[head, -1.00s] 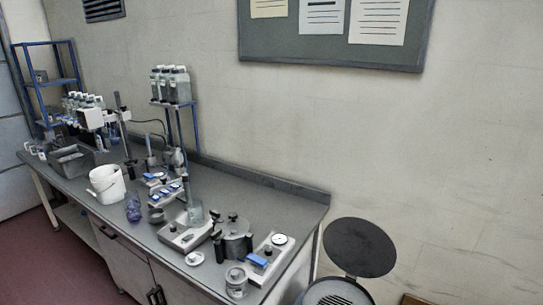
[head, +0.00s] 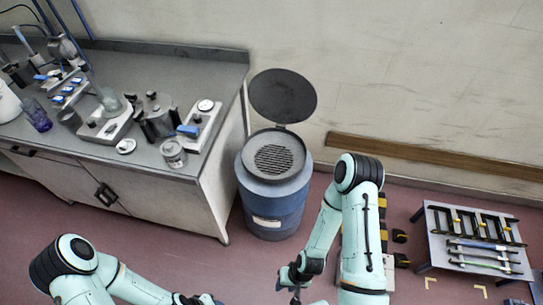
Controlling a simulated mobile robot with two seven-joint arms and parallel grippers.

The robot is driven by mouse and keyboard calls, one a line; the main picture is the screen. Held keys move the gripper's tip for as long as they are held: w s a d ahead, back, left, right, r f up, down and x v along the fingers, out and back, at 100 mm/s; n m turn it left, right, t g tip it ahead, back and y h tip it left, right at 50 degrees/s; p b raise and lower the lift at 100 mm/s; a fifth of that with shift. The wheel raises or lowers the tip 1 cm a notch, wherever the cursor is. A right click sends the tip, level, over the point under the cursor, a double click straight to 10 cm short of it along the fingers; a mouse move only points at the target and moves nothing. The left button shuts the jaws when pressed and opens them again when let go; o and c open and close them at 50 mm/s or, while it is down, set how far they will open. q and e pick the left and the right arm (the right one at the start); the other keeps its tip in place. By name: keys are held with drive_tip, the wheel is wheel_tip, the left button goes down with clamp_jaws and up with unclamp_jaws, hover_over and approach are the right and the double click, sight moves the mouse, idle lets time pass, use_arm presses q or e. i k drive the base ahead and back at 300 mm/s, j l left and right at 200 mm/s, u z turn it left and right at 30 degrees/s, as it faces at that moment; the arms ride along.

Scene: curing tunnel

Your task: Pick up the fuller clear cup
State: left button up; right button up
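No pair of clear cups can be made out for comparing fill. On the grey bench, a bluish see-through cup (head: 38,116) stands upright near the front edge at left, its fill too small to tell. A clear beaker (head: 110,102) stands on a white hot plate. A clear lidded jar (head: 173,154) stands at the bench's front right corner. My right gripper (head: 291,284) is low in front of the blue drum, far from the cup, its fingers too dark and small to read. My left gripper (head: 198,300) is at the bottom edge, partly cut off.
The bench (head: 175,75) ends left of a blue drum (head: 272,205) with a grate and raised black lid (head: 283,95). A low rack (head: 470,245) with tools stands on the floor at right. Red floor (head: 190,255) is clear before the bench.

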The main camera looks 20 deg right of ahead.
sight(36, 117)
drive_tip(key=i+j, duration=0.15)
drive_tip(key=j, duration=0.25)
drive_tip(key=i+j+z, duration=0.1)
drive_tip(key=j, duration=0.3)
drive_tip(key=i+j, duration=0.15)
drive_tip(key=j, duration=0.25)
drive_tip(key=i+j+z, duration=0.1)
drive_tip(key=j, duration=0.3)
drive_tip(key=i+j, duration=0.15)
drive_tip(key=j, duration=0.25)
drive_tip(key=z, duration=0.05)
